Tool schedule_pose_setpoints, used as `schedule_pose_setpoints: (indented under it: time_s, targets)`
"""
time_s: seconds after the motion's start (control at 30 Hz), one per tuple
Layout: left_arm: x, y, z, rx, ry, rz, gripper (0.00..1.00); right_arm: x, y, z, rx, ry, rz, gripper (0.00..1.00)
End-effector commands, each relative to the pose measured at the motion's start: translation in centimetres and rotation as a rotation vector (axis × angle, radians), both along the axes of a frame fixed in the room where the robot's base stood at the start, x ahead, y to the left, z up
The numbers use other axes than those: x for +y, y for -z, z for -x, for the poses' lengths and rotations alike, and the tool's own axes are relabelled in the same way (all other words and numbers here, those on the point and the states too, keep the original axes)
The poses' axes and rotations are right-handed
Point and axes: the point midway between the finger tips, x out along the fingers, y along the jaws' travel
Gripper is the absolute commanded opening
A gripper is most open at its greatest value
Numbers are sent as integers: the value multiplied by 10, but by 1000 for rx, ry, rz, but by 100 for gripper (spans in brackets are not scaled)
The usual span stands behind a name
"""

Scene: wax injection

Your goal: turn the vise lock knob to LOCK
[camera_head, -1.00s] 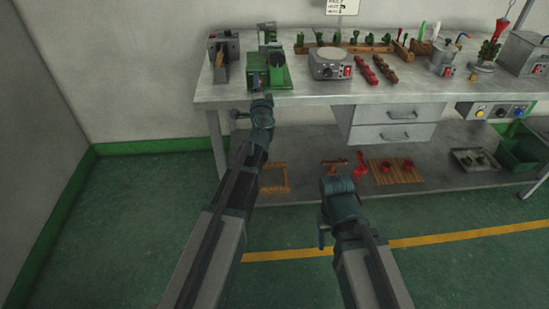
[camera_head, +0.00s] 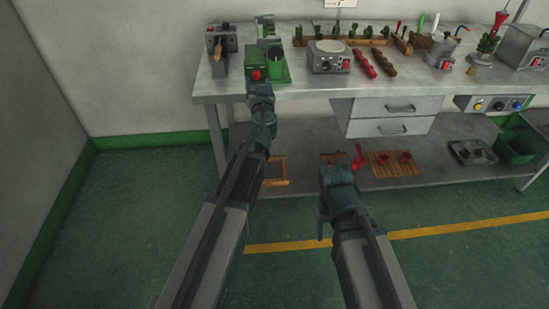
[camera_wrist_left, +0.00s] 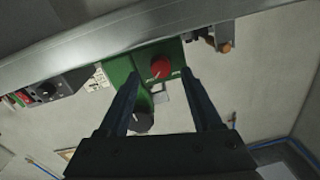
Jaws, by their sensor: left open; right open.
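A green vise-like device (camera_head: 279,74) stands at the front left of the bench, with a red knob (camera_head: 257,75) on its front face. In the left wrist view the red knob (camera_wrist_left: 160,68) lies between the fingers' lines, ahead of the tips, with small white marks beside it that I cannot read. My left gripper (camera_wrist_left: 158,74) is open and empty, its fingers pointing at the knob's face; I see no contact. In the head view the left gripper (camera_head: 261,88) is just in front of the bench edge. My right gripper (camera_head: 324,230) hangs low before the bench, its fingers hardly visible.
A grey device (camera_head: 221,58) stands left of the green one, and a round-topped heater (camera_head: 327,57) stands right of it. The bench edge (camera_head: 300,94) runs just below the knob. Drawers (camera_head: 390,116) hang under the bench. The floor in front is clear.

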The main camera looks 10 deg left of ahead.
Motion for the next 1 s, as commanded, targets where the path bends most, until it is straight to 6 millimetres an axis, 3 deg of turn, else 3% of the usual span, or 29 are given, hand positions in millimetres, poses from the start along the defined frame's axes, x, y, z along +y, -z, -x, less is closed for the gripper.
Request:
schedule_pose_setpoints:
  time_s: [0.03, 0.57, 0.7, 1.0]
  targets:
    - [-4, 0, 15, 1, 1, -1, 66, 0, 0, 0, 0, 0, 0, 62]
    - [-38, 0, 110, 1, 2, -4, 66, 0, 0, 0, 0, 0, 0, 62]
    - [-30, -12, 117, 75, -84, 16, 66, 0, -29, 0, 0, 0, 0, 62]
    - [-24, -2, 151, 344, -221, 53, 66, 0, -74, 0, 0, 0, 0, 62]
